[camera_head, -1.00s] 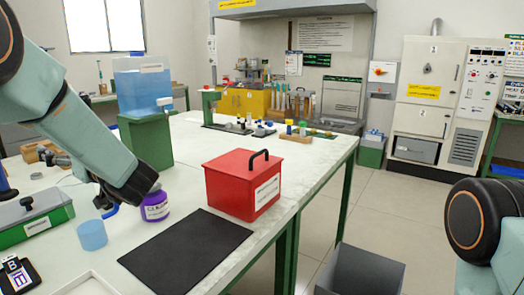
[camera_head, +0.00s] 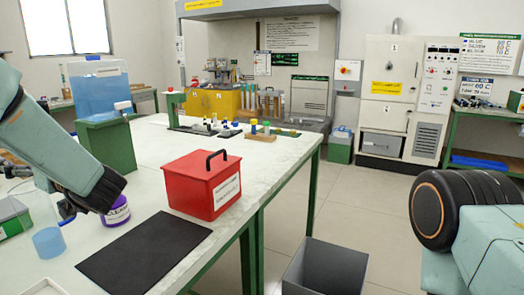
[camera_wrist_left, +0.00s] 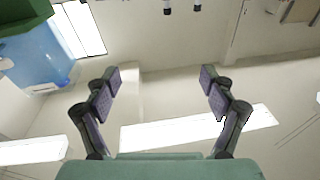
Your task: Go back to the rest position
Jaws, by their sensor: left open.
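My left arm comes in from the left in the head view, over the white bench (camera_head: 160,225). Its gripper is mostly hidden behind the dark wrist, with a dark finger part (camera_head: 66,210) showing beside the purple-labelled jar (camera_head: 116,213). In the left wrist view my left gripper (camera_wrist_left: 161,78) is open, with its two fingers wide apart and nothing between them. That view looks upside down across the room, with the blue tank (camera_wrist_left: 38,55) at the upper left. My right arm shows at the lower right of the head view; its gripper is out of frame.
A red box (camera_head: 203,184) and a black mat (camera_head: 145,248) lie on the bench near my left wrist. A blue cup (camera_head: 48,243) stands by the left edge. A grey bin (camera_head: 325,268) stands on the floor right of the bench. Open floor (camera_head: 365,205) lies beyond it.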

